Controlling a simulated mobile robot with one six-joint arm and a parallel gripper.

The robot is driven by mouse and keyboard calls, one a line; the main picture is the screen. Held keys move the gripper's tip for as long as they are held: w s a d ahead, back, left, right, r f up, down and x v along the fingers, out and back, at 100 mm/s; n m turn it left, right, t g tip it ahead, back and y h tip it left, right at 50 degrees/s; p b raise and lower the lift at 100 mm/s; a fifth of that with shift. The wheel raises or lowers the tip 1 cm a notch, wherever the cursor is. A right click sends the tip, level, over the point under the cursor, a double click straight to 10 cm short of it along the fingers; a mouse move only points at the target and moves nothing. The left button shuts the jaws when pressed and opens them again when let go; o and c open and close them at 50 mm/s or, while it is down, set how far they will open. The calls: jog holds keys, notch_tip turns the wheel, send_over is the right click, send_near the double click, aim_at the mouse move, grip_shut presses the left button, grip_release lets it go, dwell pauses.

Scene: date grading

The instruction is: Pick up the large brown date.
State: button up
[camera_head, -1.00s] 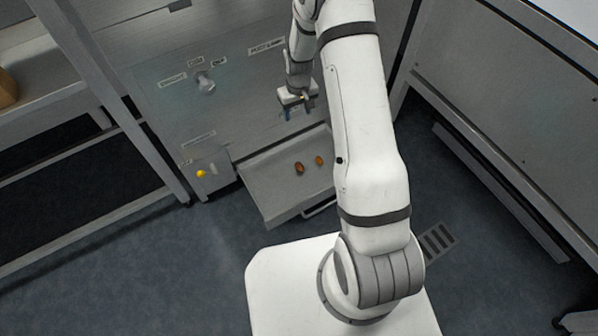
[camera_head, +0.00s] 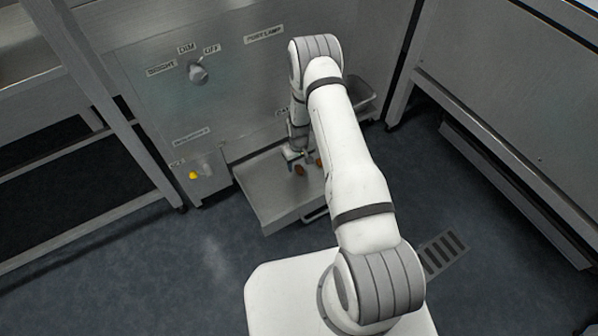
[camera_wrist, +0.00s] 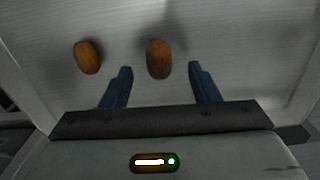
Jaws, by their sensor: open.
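The large brown date (camera_wrist: 159,58) lies on the grey tray and shows in the wrist view between the fingers, just ahead of their tips. In the head view the brown date (camera_head: 299,170) is beside my gripper (camera_head: 299,158). My gripper (camera_wrist: 160,68) is open and empty, pointing down over the tray, with one blue finger on each side of the date. A second, more orange date (camera_wrist: 87,57) lies to the left, outside the fingers; in the head view this date (camera_head: 319,162) is partly hidden by my arm.
The metal tray (camera_head: 262,200) juts from a cabinet (camera_head: 150,95) with a knob (camera_head: 198,72) and labels. A yellow button (camera_head: 193,175) sits left of the tray. A grey bin (camera_head: 362,95) is behind my arm. The tray's left part is bare.

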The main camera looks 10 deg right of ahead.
notch_tip(320, 180, down, 3)
jog(key=shift+r, duration=0.1)
jog(key=c, duration=0.8)
jog(key=shift+r, duration=0.15)
